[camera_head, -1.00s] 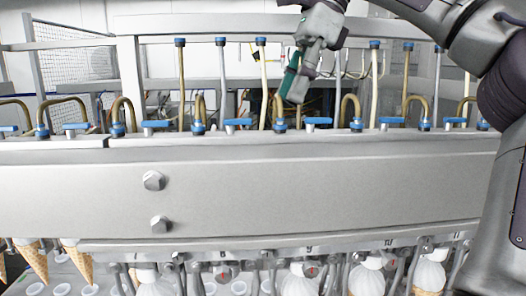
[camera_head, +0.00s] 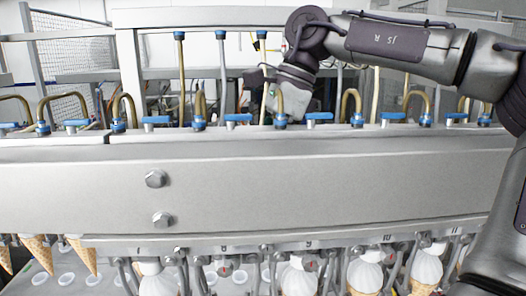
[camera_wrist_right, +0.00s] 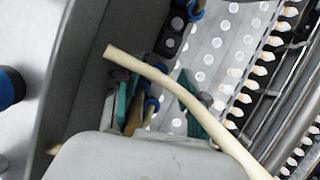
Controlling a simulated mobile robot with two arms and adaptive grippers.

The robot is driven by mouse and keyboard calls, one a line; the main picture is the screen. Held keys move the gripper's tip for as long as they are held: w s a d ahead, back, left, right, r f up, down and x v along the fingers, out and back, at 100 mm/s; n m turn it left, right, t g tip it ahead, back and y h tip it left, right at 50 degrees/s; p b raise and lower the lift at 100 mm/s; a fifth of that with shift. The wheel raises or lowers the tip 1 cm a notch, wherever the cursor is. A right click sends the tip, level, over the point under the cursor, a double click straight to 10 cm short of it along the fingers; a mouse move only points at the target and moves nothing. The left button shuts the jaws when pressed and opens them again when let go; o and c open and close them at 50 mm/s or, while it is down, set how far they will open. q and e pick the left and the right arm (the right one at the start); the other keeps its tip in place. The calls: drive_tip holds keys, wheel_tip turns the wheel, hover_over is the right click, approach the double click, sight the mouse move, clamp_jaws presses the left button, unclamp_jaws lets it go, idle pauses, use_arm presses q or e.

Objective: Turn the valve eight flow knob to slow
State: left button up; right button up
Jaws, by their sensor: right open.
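Blue knob handles line the top of the steel machine. The blue handle (camera_head: 237,118) above the label that appears to be 8 (camera_head: 223,247) points sideways; that label is too small to read surely. Contact cannot be told. My left gripper is not in view.
A beige tube (camera_wrist_right: 165,80) crosses the right wrist view in front of the fingers. Upright tubes with blue caps (camera_head: 222,75) and neighbouring blue handles (camera_head: 318,118) stand close by. Ice cream cones (camera_head: 298,275) hang or stand below the machine's front panel (camera_head: 330,185).

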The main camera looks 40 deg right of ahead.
drive_tip(key=shift+a+f, duration=0.15)
drive_tip(key=shift+a, duration=0.05)
drive_tip(key=shift+d, duration=0.1)
